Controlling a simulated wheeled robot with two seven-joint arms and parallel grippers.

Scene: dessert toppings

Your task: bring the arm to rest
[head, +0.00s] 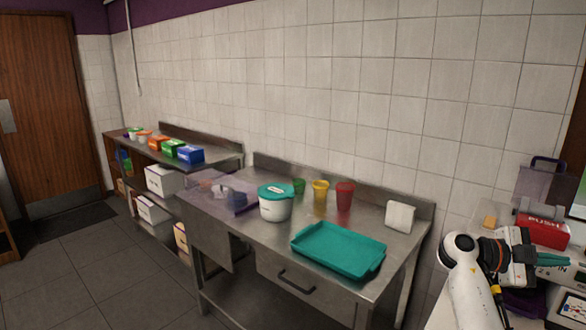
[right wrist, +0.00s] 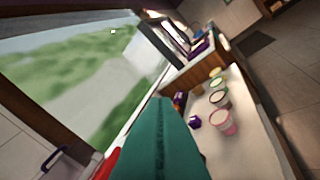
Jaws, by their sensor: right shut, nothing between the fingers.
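My right arm (head: 466,272) comes in at the lower right of the head view, white with a dark wrist. My right gripper (head: 566,260) has green fingers pointing right, over the counter with the red box. In the right wrist view the green fingers (right wrist: 160,105) are closed together and hold nothing. My left arm and gripper are not in view.
A steel table (head: 222,232) bears a teal tray (head: 338,250), a lidded tub (head: 275,203) and coloured cups. A red box marked PUSH (head: 542,231) stands beside my right gripper. The right wrist view shows a window (right wrist: 75,75) and several cups on a pale counter (right wrist: 245,110).

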